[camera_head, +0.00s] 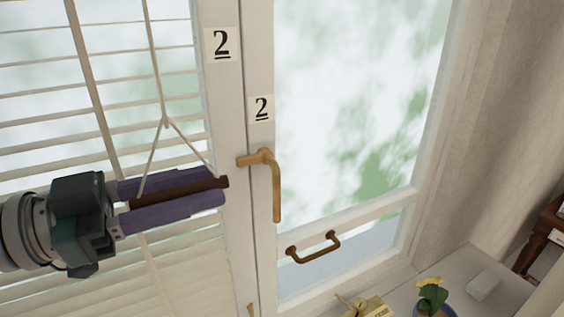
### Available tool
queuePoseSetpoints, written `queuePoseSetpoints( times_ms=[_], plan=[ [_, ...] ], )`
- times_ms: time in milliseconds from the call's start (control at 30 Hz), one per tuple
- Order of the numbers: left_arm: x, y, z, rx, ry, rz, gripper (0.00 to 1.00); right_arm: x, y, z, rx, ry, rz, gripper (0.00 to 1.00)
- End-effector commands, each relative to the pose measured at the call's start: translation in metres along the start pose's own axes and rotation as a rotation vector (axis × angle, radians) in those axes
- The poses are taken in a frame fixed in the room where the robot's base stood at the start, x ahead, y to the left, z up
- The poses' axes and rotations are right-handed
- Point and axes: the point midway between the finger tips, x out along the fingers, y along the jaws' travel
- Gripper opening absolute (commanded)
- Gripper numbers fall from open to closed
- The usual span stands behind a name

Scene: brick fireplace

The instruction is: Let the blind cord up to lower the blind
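The white slatted blind (50,105) hangs over the left window pane. Its slats are spaced apart at the top and packed close together at lower left. The white blind cord (155,75) comes down from above and splits into two strands, which run to a dark brown bar-shaped handle (222,182). My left gripper (205,187) comes in from the left. Its two purple fingers lie on either side of the brown handle and are shut on it, partly hiding it. The top of the cord is out of view. My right gripper is not in view.
A brass window handle (275,190) is just right of the fingertips, on the white frame. A brass pull bar (313,248) is lower right. A yellow flower in a blue pot (436,304) and a small tagged package (366,307) stand on the sill.

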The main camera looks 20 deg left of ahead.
Motion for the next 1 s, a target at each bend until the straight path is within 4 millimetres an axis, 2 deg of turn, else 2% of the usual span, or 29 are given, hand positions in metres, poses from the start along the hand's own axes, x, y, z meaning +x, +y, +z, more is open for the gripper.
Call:
queuePoseSetpoints(
  times_ms=[100,333,467,1000],
  plan=[
    [0.000,0.000,0.000,0.000,-0.001,0.000,0.48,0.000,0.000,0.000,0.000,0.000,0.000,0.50],
    [-0.001,0.000,0.001,0.000,-0.002,-0.001,0.48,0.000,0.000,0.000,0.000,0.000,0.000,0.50],
    [-0.008,0.001,0.003,-0.003,-0.004,-0.001,0.48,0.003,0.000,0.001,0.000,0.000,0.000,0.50],
    [-0.085,0.001,0.002,-0.003,-0.005,0.000,0.48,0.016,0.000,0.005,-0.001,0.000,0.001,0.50]
  ],
)
